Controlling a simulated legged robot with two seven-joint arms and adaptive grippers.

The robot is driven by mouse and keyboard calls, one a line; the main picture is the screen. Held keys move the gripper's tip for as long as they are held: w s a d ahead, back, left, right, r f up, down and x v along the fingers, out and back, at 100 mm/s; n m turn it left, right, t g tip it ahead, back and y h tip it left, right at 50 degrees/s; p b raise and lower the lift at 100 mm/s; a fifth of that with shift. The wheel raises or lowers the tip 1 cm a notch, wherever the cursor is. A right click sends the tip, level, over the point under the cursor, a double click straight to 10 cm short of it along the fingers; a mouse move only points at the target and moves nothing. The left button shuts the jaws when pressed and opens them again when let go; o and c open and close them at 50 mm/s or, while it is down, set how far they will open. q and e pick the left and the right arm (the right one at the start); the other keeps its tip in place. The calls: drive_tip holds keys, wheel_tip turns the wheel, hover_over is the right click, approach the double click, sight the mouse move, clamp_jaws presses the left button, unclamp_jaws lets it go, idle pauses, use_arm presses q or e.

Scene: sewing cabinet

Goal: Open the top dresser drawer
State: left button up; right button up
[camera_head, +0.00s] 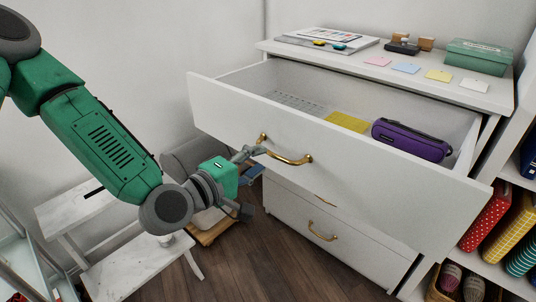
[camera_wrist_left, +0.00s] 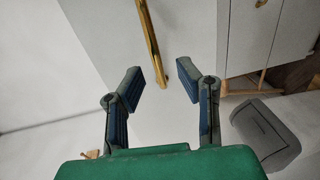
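The top drawer (camera_head: 330,148) of the white dresser (camera_head: 290,207) is pulled far out, with its inside showing. Its brass handle (camera_head: 287,157) is on the front panel. My left gripper (camera_head: 255,163) is at the left end of this handle. In the left wrist view, its two blue-padded fingers (camera_wrist_left: 160,78) stand apart. The brass handle (camera_wrist_left: 152,42) reaches down toward the gap between the fingertips, and nothing is clamped. I cannot tell whether a finger touches it. A purple case (camera_head: 411,140) and a yellow item (camera_head: 348,122) lie in the drawer. My right gripper is not in view.
Lower drawers with brass handles (camera_head: 322,232) are below, seemingly shut. A green box (camera_head: 480,56), coloured cards and stamps stand on the dresser top. A white step stool (camera_head: 135,268) is at lower left. A shelf with patterned items (camera_head: 512,222) is at right. The wooden floor (camera_head: 290,275) shows between.

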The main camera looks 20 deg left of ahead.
use_arm(q)
drive_tip(key=v, duration=0.3)
drive_tip(key=shift+a+f, duration=0.1)
drive_tip(key=shift+a, duration=0.15)
drive_tip(key=shift+d, duration=0.1)
drive_tip(key=s+d+f+m+g+p, duration=0.2)
drive_tip(key=s+f+m+g+p, duration=0.2)
drive_tip(key=s+f+m+g, duration=0.65)
drive_tip(key=s+a+f+m+g+y+p, duration=0.1)
drive_tip(key=s+a+f+m+g+y, duration=0.1)
drive_tip(key=s+a+f, duration=0.2)
drive_tip(key=s+a+f+m+g+y+p, duration=0.2)
drive_tip(key=s+f, duration=0.5)
drive_tip(key=s, duration=0.4)
drive_tip(key=shift+a+y, duration=0.8)
drive_tip(key=shift+a, duration=0.4)
